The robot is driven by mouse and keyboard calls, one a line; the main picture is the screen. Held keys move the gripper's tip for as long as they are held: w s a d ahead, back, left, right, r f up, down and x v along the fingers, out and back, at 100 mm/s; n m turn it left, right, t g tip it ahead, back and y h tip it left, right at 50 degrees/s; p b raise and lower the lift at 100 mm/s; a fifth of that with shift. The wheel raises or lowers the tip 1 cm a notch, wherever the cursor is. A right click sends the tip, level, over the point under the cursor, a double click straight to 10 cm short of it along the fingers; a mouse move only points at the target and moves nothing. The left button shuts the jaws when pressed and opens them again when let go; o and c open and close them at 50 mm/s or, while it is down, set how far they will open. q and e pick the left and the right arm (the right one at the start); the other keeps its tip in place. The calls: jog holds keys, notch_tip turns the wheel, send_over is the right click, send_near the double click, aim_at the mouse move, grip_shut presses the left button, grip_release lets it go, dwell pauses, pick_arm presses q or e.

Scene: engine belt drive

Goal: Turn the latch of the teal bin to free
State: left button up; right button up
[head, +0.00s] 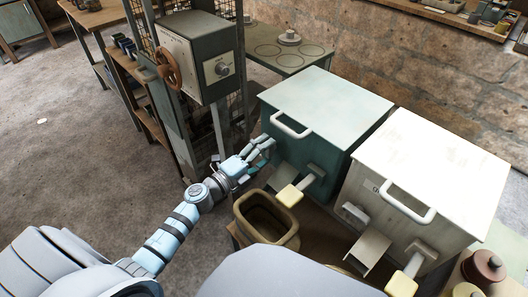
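The teal bin (325,105) stands right of centre in the head view, with a pale handle (290,125) at its top front edge. A lever with a cream end (290,195) sticks out from a block low on its front. My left gripper (265,149) is at the left part of the bin's front face, just below the handle. Its fingers cover the bin's face there, so I cannot see whether they touch a latch or which way a latch is turned. It is unclear whether the fingers are closed. My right gripper is out of view.
A white bin (435,165) with similar fittings stands close on the right. An open brown container (265,222) sits below the teal bin's front. Open floor lies left.

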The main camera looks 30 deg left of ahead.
pick_arm(q)
jog(key=shift+o, duration=0.8)
jog(key=v, duration=1.2)
